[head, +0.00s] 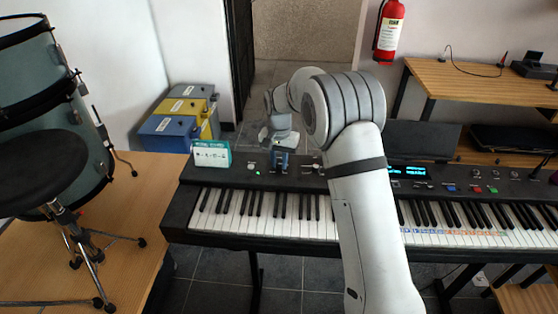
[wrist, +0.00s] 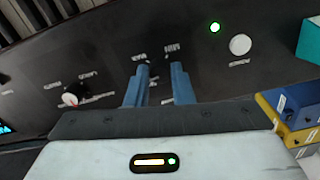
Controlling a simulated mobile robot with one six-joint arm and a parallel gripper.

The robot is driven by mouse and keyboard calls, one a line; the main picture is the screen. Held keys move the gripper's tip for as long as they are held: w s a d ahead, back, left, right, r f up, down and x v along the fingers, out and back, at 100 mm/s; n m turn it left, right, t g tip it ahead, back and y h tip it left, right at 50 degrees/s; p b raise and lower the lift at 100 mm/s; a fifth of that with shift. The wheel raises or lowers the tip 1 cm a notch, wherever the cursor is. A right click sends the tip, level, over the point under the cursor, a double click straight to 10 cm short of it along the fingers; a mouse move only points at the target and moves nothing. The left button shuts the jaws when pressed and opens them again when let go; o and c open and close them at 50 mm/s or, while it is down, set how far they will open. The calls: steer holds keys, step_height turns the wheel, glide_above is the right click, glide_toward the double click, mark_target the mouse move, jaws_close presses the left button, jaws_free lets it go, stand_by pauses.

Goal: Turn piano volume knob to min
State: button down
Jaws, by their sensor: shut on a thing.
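The black piano (head: 305,187) stands across the middle of the head view. Its panel (wrist: 110,45) fills the upper part of the wrist view. My gripper (head: 281,158) reaches down to the left part of this panel. In the wrist view, its two blue fingers (wrist: 160,75) stand slightly apart at the panel, between small white MIN and MAX markings. The gripper is shut on the volume knob, which the fingers and gripper body mostly hide. I cannot read the knob's angle.
A lit green light (wrist: 214,27) and a round white button (wrist: 240,44) sit beside the fingers. Another knob (wrist: 70,99) is at the left in the wrist view. A teal sign box (head: 211,154) stands on the piano's left end. Blue and yellow boxes (head: 180,115) stand behind.

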steer(key=n, duration=0.5)
steer(key=shift+n, duration=0.3)
steer(key=n, duration=0.9)
steer(key=shift+r, duration=0.1)
steer(key=n, duration=1.9)
steer(key=shift+n, duration=2.9)
